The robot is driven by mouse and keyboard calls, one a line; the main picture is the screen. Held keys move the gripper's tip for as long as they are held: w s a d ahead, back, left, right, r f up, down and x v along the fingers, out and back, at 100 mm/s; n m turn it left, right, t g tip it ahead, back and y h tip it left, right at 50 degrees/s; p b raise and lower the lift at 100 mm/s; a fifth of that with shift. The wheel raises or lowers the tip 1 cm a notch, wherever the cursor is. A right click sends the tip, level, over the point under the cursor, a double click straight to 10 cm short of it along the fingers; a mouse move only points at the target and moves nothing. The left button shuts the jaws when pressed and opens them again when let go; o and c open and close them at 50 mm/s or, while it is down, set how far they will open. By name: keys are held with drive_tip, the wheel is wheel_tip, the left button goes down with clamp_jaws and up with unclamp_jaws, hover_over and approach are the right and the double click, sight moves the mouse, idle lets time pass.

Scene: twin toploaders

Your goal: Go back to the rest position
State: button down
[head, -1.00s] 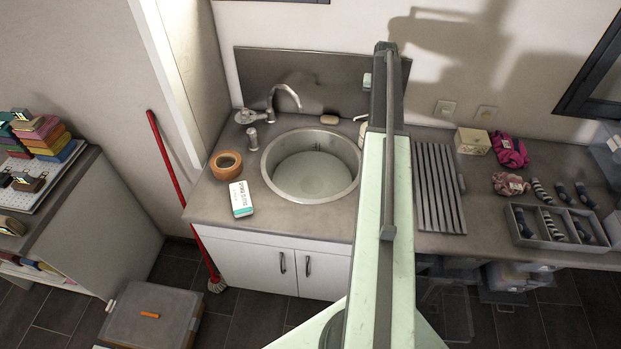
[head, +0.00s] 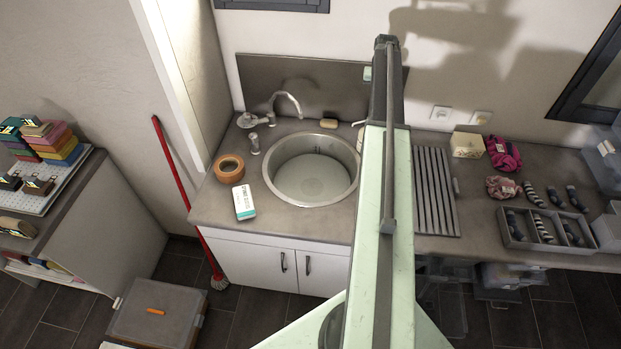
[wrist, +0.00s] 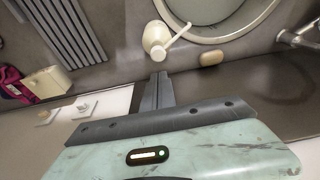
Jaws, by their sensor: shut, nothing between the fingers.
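My gripper (wrist: 159,80) shows in the wrist view as two dark fingers close together, with nothing between them. It points toward the counter, close to a cream pump bottle (wrist: 163,38) in the picture; whether they touch cannot be told. In the head view my pale green arm rises through the middle and covers part of the counter. I cannot make out the fingertips there.
The round sink (head: 313,188) has a tap (head: 285,100) behind it. Right of my arm lie a ribbed drainer (head: 434,190) and a divided tray (head: 515,243). A red-handled mop (head: 176,170) leans at left.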

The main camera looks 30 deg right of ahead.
drive_tip(key=shift+f, duration=0.1)
drive_tip(key=a+f+n+b, duration=0.1)
drive_tip(key=a+f+b, duration=0.3)
drive_tip(key=a, duration=0.7)
drive_tip(key=a+f+n+y+b, duration=0.15)
drive_tip(key=a+f+b, duration=0.25)
drive_tip(key=a, duration=0.7)
drive_tip(key=a+f+n+h+b, duration=0.1)
drive_tip(key=a+f+b, duration=0.25)
drive_tip(key=a, duration=0.75)
drive_tip(key=s+a+f+n+b, duration=0.2)
drive_tip(key=s+a+f+b, duration=0.2)
drive_tip(key=a, duration=0.9)
drive_tip(key=s+a+f+n+g+b, duration=0.1)
drive_tip(key=s+a+f+b, duration=0.3)
drive_tip(key=s+a, duration=0.4)
drive_tip(key=a+f+n+y, duration=0.1)
drive_tip(key=a, duration=0.3)
drive_tip(key=shift+s+a+g+b, duration=0.3)
drive_tip(key=shift+s+a+b, duration=0.05)
drive_tip(key=shift+s, duration=0.05)
drive_tip(key=shift+n, duration=0.25)
drive_tip(key=shift+f, duration=0.1)
